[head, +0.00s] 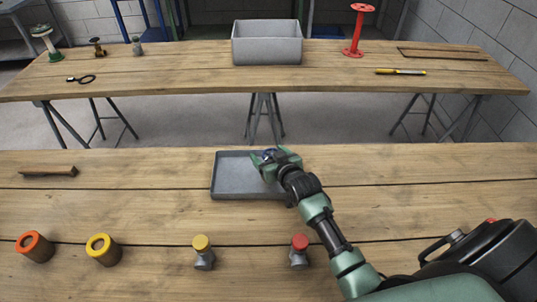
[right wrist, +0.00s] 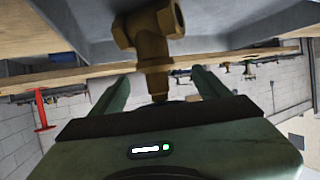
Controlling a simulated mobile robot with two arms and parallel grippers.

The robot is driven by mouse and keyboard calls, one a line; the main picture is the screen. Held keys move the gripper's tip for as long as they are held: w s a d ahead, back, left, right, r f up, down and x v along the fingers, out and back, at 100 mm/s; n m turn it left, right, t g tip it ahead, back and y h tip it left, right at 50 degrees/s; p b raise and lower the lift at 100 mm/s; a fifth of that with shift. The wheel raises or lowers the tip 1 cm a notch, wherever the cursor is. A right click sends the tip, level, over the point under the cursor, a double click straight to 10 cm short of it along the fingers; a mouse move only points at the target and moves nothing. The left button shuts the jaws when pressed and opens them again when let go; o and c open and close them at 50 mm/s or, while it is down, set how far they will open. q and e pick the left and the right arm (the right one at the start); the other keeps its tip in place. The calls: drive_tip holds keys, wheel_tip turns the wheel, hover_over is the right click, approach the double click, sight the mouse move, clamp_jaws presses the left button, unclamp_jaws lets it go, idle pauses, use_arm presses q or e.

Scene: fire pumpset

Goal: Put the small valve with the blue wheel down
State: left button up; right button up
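The small valve is at the grey tray (head: 232,190) on the near bench. In the head view a bit of its blue wheel (head: 269,154) shows between the fingers. The right wrist view shows its brass body (right wrist: 150,35) by the tray's grey surface, with the stem pointing toward my palm. My right gripper (head: 270,157) is over the tray's back right part. Its fingers (right wrist: 160,80) stand apart on either side of the valve, with gaps visible. The wheel is mostly hidden there. I cannot tell whether the valve fully rests on the tray. My left gripper is out of view.
Along the near bench's front stand an orange-topped part (head: 35,246), a yellow-topped part (head: 103,249), a yellow-wheeled valve (head: 203,252) and a red-wheeled valve (head: 299,252). A wooden bar (head: 47,171) lies left. The far bench holds a grey bin (head: 267,50) and a red stand (head: 355,30).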

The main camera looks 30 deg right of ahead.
drive_tip(key=shift+r, duration=0.2)
drive_tip(key=v, duration=1.2)
drive_tip(key=shift+b, duration=0.3)
